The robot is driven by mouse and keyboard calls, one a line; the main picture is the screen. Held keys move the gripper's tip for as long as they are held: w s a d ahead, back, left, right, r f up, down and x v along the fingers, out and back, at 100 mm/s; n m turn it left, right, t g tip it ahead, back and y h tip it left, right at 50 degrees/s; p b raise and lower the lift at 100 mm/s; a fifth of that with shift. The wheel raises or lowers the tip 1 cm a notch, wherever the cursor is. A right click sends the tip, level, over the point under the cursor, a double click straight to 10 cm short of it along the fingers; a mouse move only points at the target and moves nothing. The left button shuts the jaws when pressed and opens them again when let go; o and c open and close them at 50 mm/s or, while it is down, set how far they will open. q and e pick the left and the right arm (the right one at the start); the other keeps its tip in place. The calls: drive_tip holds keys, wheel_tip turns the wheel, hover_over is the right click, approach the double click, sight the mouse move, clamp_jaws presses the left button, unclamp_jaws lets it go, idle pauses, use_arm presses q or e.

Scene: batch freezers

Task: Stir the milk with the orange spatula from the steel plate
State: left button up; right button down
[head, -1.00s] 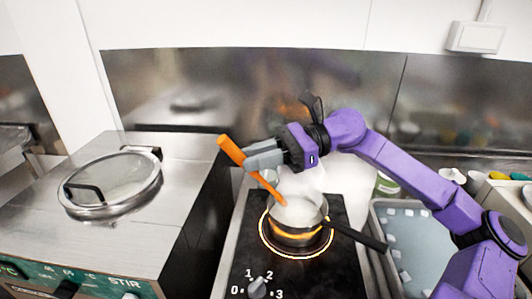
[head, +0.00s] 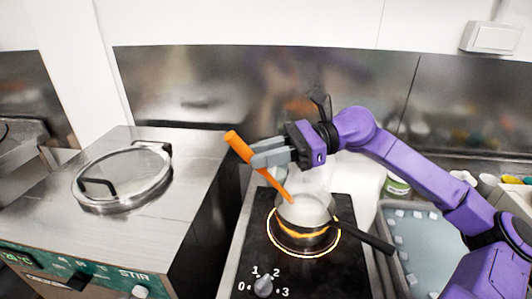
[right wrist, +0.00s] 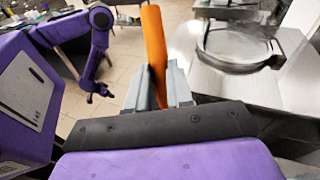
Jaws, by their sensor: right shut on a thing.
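My right gripper (head: 268,157) is shut on the orange spatula (head: 238,144), gripping its handle above the pot. The spatula slants down to the right, and its lower end goes into the saucepan (head: 303,238), where its tip is hidden. White milk (head: 305,208) fills the saucepan, with pale steam over it. In the right wrist view the spatula (right wrist: 154,45) stands between the fingers of my right gripper (right wrist: 160,85). My left gripper (right wrist: 98,94) shows small in that view, away from the pot, its jaws unclear. I cannot pick out the steel plate.
The saucepan sits on a hot plate (head: 262,262) with a glowing ring, its black handle (head: 365,238) pointing right. A blue-grey tray (head: 391,248) with white cubes lies on the right. A steel machine with a round clear lid (head: 122,176) stands left.

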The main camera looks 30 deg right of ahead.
wheel_tip(320, 180, up, 5)
drive_tip(key=p, duration=0.4)
drive_tip(key=shift+r, duration=0.1)
